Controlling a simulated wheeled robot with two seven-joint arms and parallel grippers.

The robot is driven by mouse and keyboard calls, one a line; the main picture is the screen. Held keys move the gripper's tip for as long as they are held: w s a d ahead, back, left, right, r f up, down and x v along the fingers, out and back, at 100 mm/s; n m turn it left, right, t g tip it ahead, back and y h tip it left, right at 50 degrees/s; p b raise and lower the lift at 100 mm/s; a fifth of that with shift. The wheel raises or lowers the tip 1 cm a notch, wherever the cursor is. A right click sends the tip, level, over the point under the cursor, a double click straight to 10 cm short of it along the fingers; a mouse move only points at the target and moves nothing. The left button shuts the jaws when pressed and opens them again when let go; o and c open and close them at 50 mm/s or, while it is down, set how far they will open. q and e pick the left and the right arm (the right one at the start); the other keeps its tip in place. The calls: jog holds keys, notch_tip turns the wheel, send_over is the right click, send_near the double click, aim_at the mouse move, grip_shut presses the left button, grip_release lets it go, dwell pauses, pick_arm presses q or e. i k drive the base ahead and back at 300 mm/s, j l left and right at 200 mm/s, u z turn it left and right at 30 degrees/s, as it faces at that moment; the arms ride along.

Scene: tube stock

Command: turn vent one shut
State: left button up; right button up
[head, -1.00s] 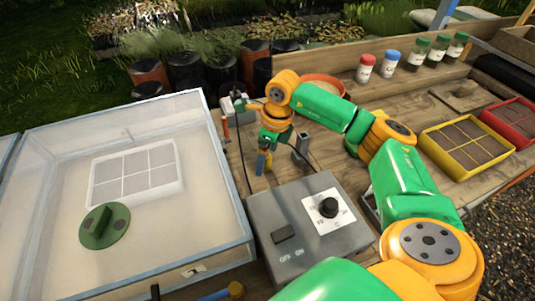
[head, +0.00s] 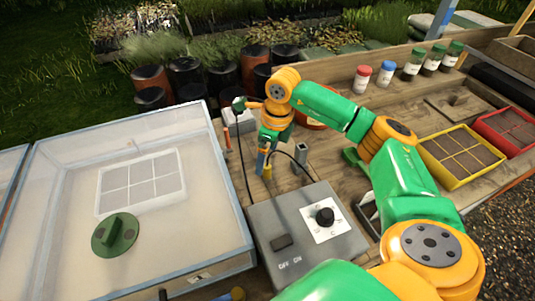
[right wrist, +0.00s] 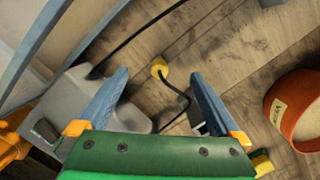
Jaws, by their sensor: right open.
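A round green vent (head: 115,235) with a raised grip bar sits on the near left part of the clear propagator lid (head: 60,175). No number on it is legible, and I cannot tell from its look whether it is open or shut. My right gripper (head: 264,166) is over the bench beyond the grey control box, to the right of the lid and well apart from the vent. In the right wrist view my right gripper (right wrist: 158,78) is open with nothing between its fingers; the vent is not in that view. My left gripper is not in view.
A grey control box (head: 335,262) with a black dial stands right of the lid. Cables cross the bench below my right gripper. A terracotta pot (right wrist: 300,110) stands close right in the wrist view. Seed trays (head: 432,155) and several jars stand farther right.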

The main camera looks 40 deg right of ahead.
aim_at(117, 233)
jog(key=k, duration=1.5)
